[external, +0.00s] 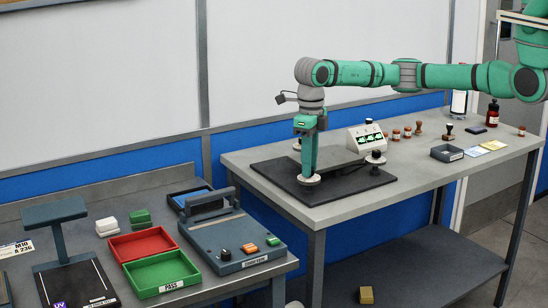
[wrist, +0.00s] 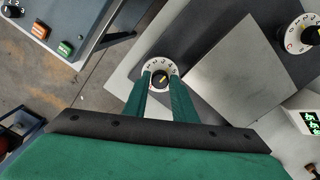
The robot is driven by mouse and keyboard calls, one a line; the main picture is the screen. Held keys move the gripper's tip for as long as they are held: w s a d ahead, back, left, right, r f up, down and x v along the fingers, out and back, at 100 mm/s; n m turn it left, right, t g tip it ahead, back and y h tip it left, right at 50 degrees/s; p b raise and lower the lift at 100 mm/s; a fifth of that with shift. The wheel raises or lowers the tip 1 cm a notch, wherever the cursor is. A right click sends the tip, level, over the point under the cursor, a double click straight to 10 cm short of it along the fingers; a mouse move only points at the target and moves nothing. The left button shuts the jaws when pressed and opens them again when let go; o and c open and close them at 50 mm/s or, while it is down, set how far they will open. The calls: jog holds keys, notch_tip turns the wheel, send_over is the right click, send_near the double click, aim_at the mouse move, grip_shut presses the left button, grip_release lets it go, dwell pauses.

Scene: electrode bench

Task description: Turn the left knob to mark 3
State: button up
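The knob under my gripper is black with a yellow pointer (wrist: 162,79), on a white numbered dial. In the wrist view the pointer leans to the upper right, toward the higher numbers; its exact mark is too small to read surely. In the external view this dial (external: 309,181) sits at the near left of a dark plate (external: 279,178). My gripper (external: 309,172) points straight down over it. In the wrist view, the two green fingers of my gripper (wrist: 161,84) stand on either side of the knob. Whether they touch it is unclear.
A second dial (external: 376,159) stands at the plate's right, also in the wrist view (wrist: 310,34). Another dial (external: 296,145) is partly hidden behind my gripper. A white display box (external: 366,138) stands behind. A side bench holds a dark-blue device (external: 235,243) and red and green trays.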

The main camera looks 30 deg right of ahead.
grip_shut()
jog(key=shift+n, duration=2.9)
jog(key=o, duration=0.5)
grip_release()
jog(key=shift+o, duration=0.2)
notch_tip(320, 180, up, 11)
